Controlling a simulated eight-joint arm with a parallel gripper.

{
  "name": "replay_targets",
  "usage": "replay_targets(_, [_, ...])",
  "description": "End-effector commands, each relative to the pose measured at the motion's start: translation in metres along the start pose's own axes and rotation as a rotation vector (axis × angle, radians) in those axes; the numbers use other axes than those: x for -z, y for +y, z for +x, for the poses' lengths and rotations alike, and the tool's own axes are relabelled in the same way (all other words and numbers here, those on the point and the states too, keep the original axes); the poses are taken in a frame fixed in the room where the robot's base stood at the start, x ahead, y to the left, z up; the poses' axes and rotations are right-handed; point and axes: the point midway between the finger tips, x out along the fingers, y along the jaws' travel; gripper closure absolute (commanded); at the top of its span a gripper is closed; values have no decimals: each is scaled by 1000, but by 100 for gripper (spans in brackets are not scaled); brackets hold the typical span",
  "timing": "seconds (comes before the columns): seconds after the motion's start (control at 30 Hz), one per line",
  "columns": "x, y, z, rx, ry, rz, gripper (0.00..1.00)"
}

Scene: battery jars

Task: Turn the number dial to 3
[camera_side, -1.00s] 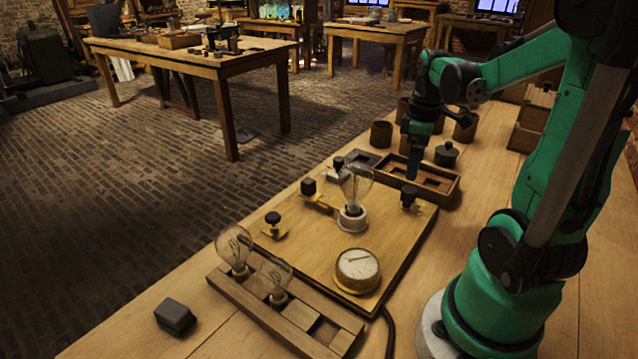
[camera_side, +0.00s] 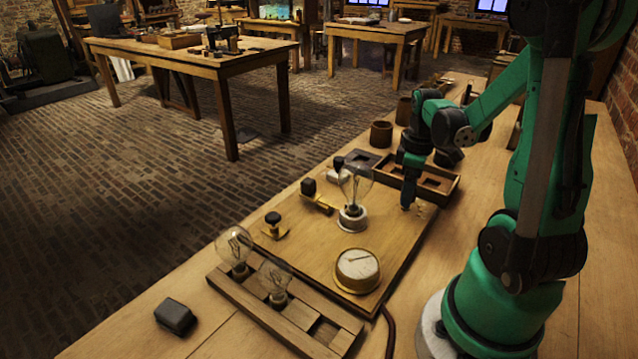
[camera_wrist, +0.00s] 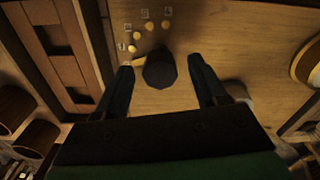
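The number dial shows in the wrist view as a dark round knob (camera_wrist: 160,72) on the wooden board (camera_side: 310,250). A brass arm reaches from the knob towards the lowest left of several brass studs (camera_wrist: 149,26), each beside a small number label too small to read. My gripper (camera_wrist: 160,68) is open, with one finger on each side of the knob and a visible gap to each. In the side view my gripper (camera_side: 407,203) is down at the board's right edge and hides the knob. Brass studs show just right of it.
A clear bulb (camera_side: 355,190) in a white socket stands left of my gripper. A round gauge (camera_side: 358,271) sits nearer the front. A compartment tray (camera_side: 450,190) lies behind the gripper. A wooden rack (camera_side: 255,303) with two bulbs is at the front left.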

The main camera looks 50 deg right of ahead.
Motion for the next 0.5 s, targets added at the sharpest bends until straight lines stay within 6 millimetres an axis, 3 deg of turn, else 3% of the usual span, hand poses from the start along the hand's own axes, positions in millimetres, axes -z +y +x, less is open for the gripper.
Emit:
replay_targets(0.03, [0, 0, 0, 0, 0, 0, 52])
replay_targets(0.2, [0, 0, 0, 0, 0, 0, 100])
replay_targets(0.5, [0, 0, 0, 0, 0, 23, 100])
